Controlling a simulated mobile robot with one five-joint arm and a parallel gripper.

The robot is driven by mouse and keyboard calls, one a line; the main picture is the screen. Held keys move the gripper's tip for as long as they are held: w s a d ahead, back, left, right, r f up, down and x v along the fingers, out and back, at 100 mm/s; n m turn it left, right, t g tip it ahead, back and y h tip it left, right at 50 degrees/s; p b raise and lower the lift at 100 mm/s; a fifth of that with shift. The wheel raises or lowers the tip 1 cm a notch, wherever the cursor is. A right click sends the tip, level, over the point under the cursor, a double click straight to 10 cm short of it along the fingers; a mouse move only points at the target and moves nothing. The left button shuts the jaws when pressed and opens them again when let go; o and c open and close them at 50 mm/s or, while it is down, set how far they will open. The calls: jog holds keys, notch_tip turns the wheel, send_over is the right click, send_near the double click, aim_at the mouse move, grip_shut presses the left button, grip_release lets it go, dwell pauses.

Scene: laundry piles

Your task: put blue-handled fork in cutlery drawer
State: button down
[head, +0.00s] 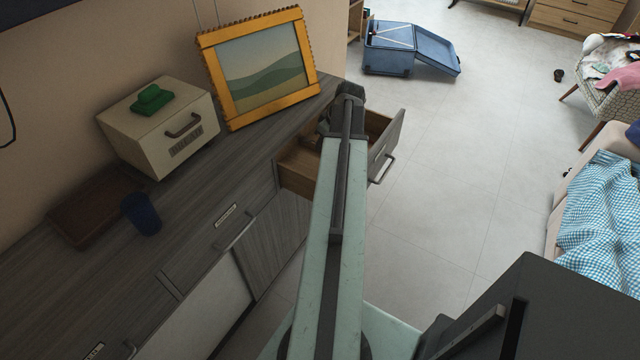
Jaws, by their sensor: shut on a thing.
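An open drawer (386,150) is pulled out from the far end of the grey wood cabinet, with its front panel and handle facing right. My arm reaches away from me across it. My gripper (346,104), at the far end of the arm, is over or near the back part of the drawer; I cannot tell its height. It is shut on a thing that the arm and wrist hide. The blue-handled fork is not visible anywhere. Much of the drawer's inside is hidden behind my arm.
On the cabinet top (190,215) stand a yellow-framed picture (260,68), a cream box (160,125) with a green object on its lid, a dark blue cup (141,213) and a brown tray (85,217). Floor right of the drawer is clear. A blue suitcase (390,50) lies beyond.

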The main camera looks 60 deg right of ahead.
aim_at(315, 166)
jog(key=shift+n, duration=0.6)
jog(key=b+x, duration=0.3)
jog(key=s+b+x, duration=0.1)
jog(key=b+x, duration=0.2)
jog(key=b, duration=0.1)
jog(key=s+b+x, duration=0.1)
jog(key=b+x, duration=0.2)
jog(key=x, duration=0.1)
jog(key=shift+w+d+f, duration=0.1)
jog(key=shift+d+f, duration=0.05)
jog(key=shift+f, duration=0.35)
jog(key=shift+r, duration=0.25)
jog(key=shift+f, duration=0.2)
jog(key=c, duration=1.5)
grip_release()
jog(key=shift+o, duration=0.2)
